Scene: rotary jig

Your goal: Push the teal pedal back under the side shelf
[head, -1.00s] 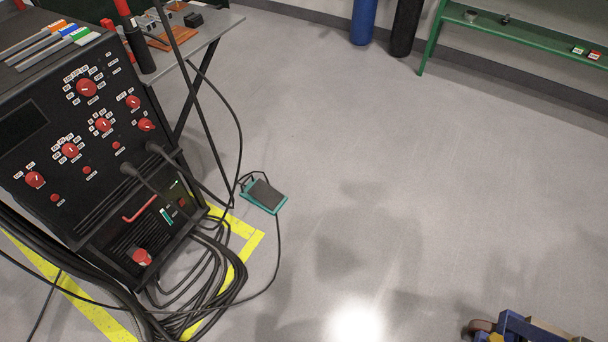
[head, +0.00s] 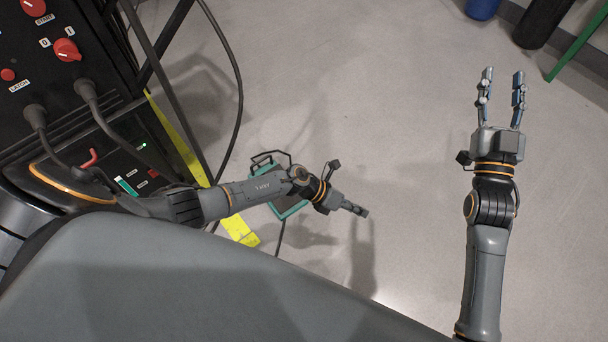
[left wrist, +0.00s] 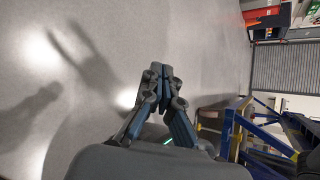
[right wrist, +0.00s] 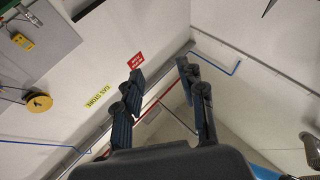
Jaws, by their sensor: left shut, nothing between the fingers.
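The teal pedal (head: 293,209) lies on the floor in the head view, by the yellow floor line. My left forearm crosses over it and hides its middle; only teal edges and a black wire guard show. My left gripper (head: 360,210) is shut and empty, past the pedal to its right. It also shows shut in the left wrist view (left wrist: 163,75). My right gripper (head: 503,82) is open and empty, over bare floor at the right; its spread fingers show in the right wrist view (right wrist: 161,72). I cannot make out the side shelf's top now.
The black machine cabinet (head: 60,105) with red knobs and hanging cables stands at the left. A dark cable (head: 238,85) loops down near the pedal. A blue cylinder (head: 482,8), a black cylinder (head: 543,22) and a green leg (head: 575,45) are at top right. The middle floor is clear.

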